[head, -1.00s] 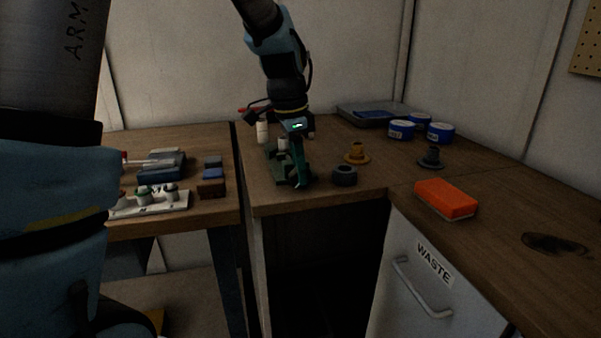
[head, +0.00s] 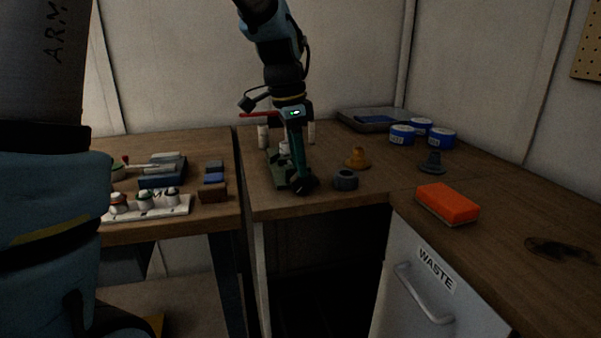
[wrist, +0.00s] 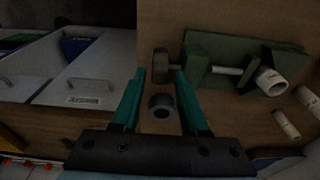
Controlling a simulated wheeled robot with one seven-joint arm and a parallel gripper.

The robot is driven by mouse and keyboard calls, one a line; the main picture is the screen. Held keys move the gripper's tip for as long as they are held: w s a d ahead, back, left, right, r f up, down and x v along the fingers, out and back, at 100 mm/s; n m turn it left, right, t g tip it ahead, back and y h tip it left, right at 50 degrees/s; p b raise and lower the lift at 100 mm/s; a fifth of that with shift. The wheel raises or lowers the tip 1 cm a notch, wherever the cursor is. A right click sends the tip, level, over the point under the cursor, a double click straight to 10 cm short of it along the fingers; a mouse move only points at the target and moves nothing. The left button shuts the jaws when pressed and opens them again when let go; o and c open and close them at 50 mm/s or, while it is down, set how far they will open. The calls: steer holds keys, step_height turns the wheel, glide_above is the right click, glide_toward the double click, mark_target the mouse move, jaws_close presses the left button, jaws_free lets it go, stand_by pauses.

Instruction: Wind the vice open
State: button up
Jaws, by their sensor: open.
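The green vice (head: 276,172) stands near the front left corner of the bench. In the wrist view, the vice (wrist: 199,58) lies at the upper right, with a pale cylinder (wrist: 271,80) at its jaws. A screw joins its parts, and a dark round knob (wrist: 160,63) sits at its left end. My gripper (wrist: 160,73) is open, its teal fingers on either side of the knob; I cannot tell whether they touch it. In the head view, my gripper (head: 301,182) hides part of the vice.
A dark ring (head: 345,180) lies on the bench right of my gripper; an orange flanged piece (head: 357,158) and a grey one (head: 431,162) stand beyond. An orange sponge (head: 447,204) and blue tins (head: 402,135) are farther right. A side table (head: 222,217) with small parts stands left, across a gap.

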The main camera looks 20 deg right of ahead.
mark_target(294, 176)
step_height(294, 176, up, 8)
steer(key=a, duration=0.1)
steer(key=shift+f, duration=0.25)
